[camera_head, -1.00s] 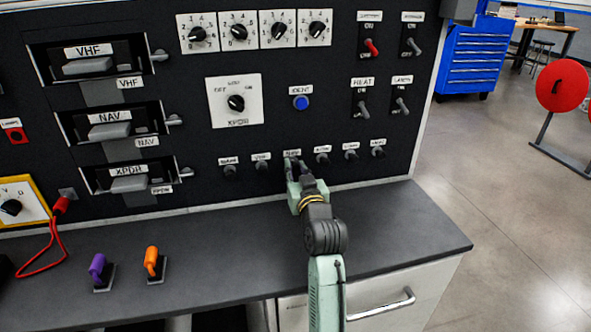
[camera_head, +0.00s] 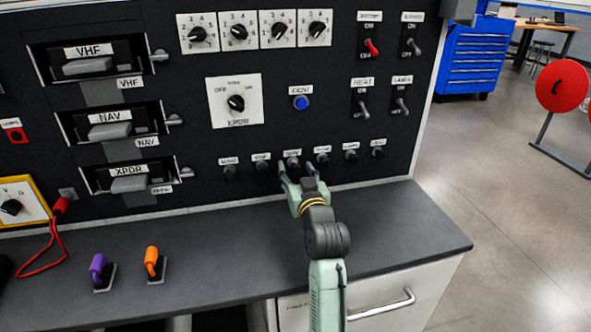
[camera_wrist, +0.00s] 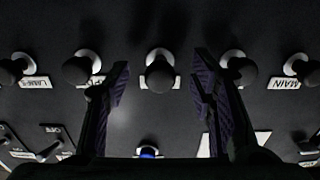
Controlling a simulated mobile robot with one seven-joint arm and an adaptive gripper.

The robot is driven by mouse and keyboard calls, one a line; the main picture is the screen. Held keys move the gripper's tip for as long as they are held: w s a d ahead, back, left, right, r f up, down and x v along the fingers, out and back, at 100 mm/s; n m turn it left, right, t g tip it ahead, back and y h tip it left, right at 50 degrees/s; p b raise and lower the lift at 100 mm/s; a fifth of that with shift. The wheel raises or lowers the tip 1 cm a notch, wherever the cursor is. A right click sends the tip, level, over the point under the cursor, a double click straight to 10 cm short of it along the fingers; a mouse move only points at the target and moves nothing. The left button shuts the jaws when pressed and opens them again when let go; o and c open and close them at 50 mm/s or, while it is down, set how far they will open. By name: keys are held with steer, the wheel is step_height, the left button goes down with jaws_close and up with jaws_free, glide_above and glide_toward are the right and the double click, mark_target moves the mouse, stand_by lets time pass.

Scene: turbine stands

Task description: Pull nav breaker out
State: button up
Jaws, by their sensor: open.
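A row of small black breaker knobs runs along the lower part of the dark panel. The third from the left (camera_head: 293,164) has a small label that is hard to read; by its place between neighbours it seems to be the nav breaker. My gripper (camera_head: 297,171) is open just in front of it, with one finger to each side. In the wrist view this breaker (camera_wrist: 159,76) stands between and beyond the spread fingertips of my gripper (camera_wrist: 161,80), apart from both. I cannot tell how far its knob stands out.
Neighbouring breakers stand close by on the left (camera_head: 262,167) and right (camera_head: 322,160). The grey bench top (camera_head: 400,235) lies below, with a purple handle (camera_head: 98,267) and an orange handle (camera_head: 151,261) at its left. Switches and dials fill the panel above.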

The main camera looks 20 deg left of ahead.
steer(key=v, duration=0.7)
steer(key=shift+b, duration=0.3)
stand_by(0.3)
stand_by(0.4)
